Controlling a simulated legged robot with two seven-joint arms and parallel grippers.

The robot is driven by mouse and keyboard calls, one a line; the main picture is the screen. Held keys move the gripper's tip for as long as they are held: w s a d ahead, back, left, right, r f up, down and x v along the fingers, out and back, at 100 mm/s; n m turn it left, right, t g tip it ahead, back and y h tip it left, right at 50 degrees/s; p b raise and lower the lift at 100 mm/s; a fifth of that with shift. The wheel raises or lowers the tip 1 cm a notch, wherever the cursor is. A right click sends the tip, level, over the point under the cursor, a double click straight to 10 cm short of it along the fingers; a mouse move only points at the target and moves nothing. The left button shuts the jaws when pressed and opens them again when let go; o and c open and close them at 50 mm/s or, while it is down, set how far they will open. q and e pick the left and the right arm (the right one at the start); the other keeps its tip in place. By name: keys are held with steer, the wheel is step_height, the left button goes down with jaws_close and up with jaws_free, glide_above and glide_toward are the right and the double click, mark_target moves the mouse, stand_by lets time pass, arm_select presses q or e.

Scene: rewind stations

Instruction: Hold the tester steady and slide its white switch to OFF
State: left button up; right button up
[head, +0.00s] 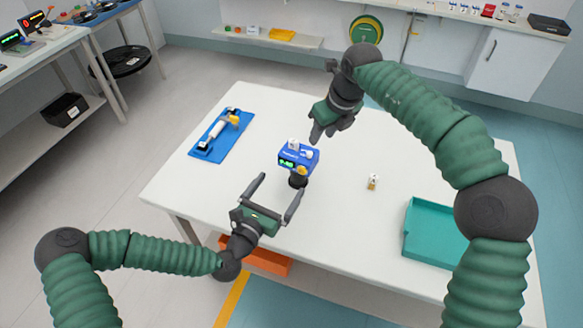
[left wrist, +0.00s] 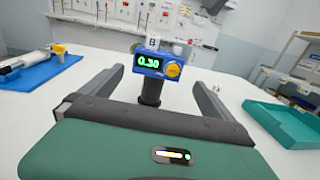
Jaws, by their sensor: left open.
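The tester (head: 298,157) is a blue box with a green-lit display and a yellow knob, on a black stand near the table's middle. In the left wrist view the tester (left wrist: 147,63) reads what looks like 0.30. A white block marked B and a smaller white piece sit on its top; I cannot tell which is the switch, or its position. My left gripper (head: 275,192) is open and empty, its fingers pointing at the tester from the front, apart from it. My right gripper (head: 316,138) hangs just behind and above the tester; its jaw gap is hidden.
A blue tray (head: 208,152) holding a white cylindrical device lies to the left. A small pale block (head: 372,182) stands right of the tester. An open teal tray (head: 407,240) is at the table's right. An orange bin (head: 268,262) is below the front edge.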

mark_target(298, 158)
arm_select(q)
steer(key=x, duration=1.2)
steer(key=shift+w, duration=0.15)
steer(key=shift+w+d, duration=0.15)
steer(key=shift+w, duration=0.1)
arm_select(e)
steer(key=shift+a, duration=0.3)
